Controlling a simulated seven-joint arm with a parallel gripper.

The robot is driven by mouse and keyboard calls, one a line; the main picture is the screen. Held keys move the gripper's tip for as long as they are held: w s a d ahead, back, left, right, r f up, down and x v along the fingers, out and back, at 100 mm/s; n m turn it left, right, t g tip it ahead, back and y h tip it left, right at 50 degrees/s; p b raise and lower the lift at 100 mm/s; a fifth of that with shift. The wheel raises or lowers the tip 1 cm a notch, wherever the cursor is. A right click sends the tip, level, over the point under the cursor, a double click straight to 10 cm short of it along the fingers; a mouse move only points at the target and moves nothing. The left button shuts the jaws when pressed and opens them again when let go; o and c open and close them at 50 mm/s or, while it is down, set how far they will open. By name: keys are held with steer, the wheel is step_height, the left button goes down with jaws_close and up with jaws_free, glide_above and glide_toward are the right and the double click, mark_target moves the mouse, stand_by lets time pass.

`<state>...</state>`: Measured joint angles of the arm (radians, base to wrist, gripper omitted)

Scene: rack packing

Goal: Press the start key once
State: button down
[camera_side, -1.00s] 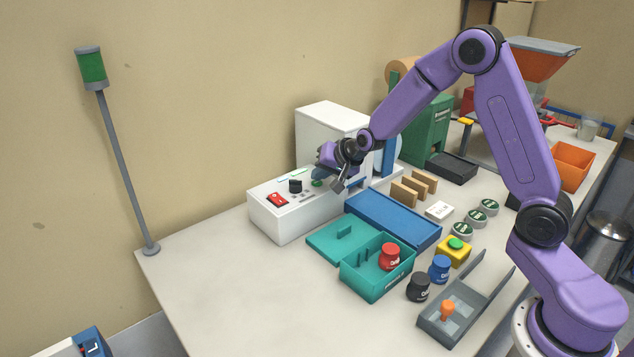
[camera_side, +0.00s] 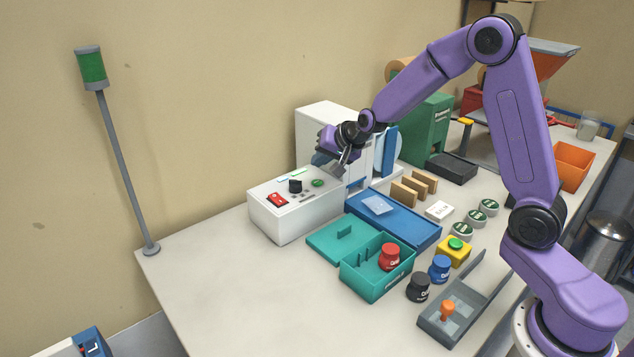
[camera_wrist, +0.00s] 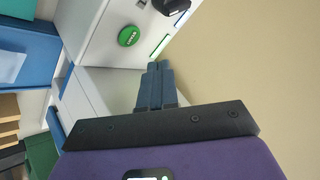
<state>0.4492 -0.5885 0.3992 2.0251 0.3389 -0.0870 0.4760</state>
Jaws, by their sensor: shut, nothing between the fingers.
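The start key is a round green button (camera_side: 318,183) on the sloped top of the white control box (camera_side: 290,228). My gripper (camera_side: 336,170) is shut and empty, raised above the box and just right of the key in the side view. In the wrist view its closed fingertips (camera_wrist: 159,66) are apart from the key, below and right of it. The key is not covered by the fingers in either view.
A white cabinet (camera_side: 325,128) stands behind. A blue tray (camera_side: 410,226) in front holds a pale translucent piece (camera_side: 377,204).

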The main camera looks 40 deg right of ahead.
steer(key=shift+r, duration=1.15)
steer(key=shift+s+a, duration=0.15)
steer(key=shift+a, duration=0.05)
steer(key=s+a+n+g+y, duration=0.1)
steer(key=s+a+n+g, duration=0.2)
steer(key=s+a+n, duration=0.5)
steer(key=s+a+n+g+y, duration=0.1)
steer(key=s+a+g+y, duration=0.15)
steer(key=s, duration=0.85)
steer(key=s+d+n+g+h, duration=0.1)
steer(key=s+n, duration=0.4)
steer(key=s, duration=0.7)
steer(key=s+d+n+g+h, duration=0.2)
steer(key=s+n, duration=0.4)
steer(key=s, duration=0.5)
steer(key=d+h, duration=0.1)
steer(key=d, duration=0.1)
steer(key=shift+s+d+f, duration=0.3)
steer(key=shift+s+d, duration=0.05)
steer(key=shift+d, duration=0.05)
